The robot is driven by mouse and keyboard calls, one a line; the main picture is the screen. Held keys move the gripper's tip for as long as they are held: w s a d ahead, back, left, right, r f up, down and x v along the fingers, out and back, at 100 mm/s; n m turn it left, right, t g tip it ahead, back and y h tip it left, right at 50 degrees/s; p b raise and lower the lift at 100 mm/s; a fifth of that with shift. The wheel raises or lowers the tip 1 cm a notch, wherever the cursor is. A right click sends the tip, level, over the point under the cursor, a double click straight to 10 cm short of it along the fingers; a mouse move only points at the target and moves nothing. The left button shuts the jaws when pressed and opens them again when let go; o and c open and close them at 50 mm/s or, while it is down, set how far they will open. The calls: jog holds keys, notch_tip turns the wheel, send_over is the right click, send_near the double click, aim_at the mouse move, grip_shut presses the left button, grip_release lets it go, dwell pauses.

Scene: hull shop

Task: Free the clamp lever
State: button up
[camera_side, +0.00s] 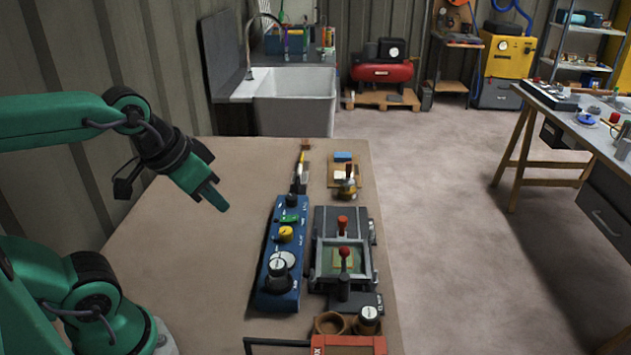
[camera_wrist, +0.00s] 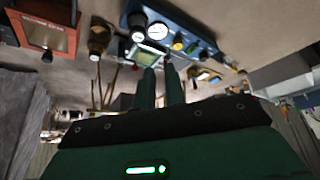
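A grey clamp fixture (camera_side: 326,287) with a square frame around a pale green plate stands on the workbench, right of centre in the side view. Two levers with red knobs rise from it, a rear one (camera_side: 342,222) and a front one (camera_side: 345,253); I cannot tell which is the clamp lever. Its green plate (camera_wrist: 149,55) seems to show just beyond my fingertips in the wrist view. My gripper (camera_side: 217,196) hangs in the air left of and above the fixture, apart from it. In the wrist view its two fingers (camera_wrist: 162,72) stand slightly apart with nothing seen between them.
A blue control box (camera_side: 277,255) with knobs stands left of the fixture. An orange-red box (camera_side: 348,345) and round brown cups (camera_side: 330,323) are in front. Small tools and a blue block (camera_side: 343,156) lie behind. The bench's left part is bare.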

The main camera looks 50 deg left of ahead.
jog(key=shift+w, duration=0.2)
grip_shut()
jog(key=w+d+f+n+h, duration=0.1)
jog(key=w+d+f+n, duration=0.4)
jog(key=w, duration=0.5)
jog(key=d+n, duration=0.1)
jog(key=n, duration=0.1)
jog(key=shift+f+n+t, duration=0.15)
jog(key=shift+n+t, duration=0.15)
jog(key=shift+f, duration=0.1)
send_near(344, 264)
jog(key=shift+w+a+f, duration=0.35)
jog(key=shift+w+f, duration=0.25)
jog(key=shift+w+a+f, duration=0.3)
jog(key=shift+w+f, duration=0.3)
jog(key=shift+w+a+f, duration=0.35)
jog(key=shift+w+f, duration=0.2)
jog(key=shift+f, duration=0.05)
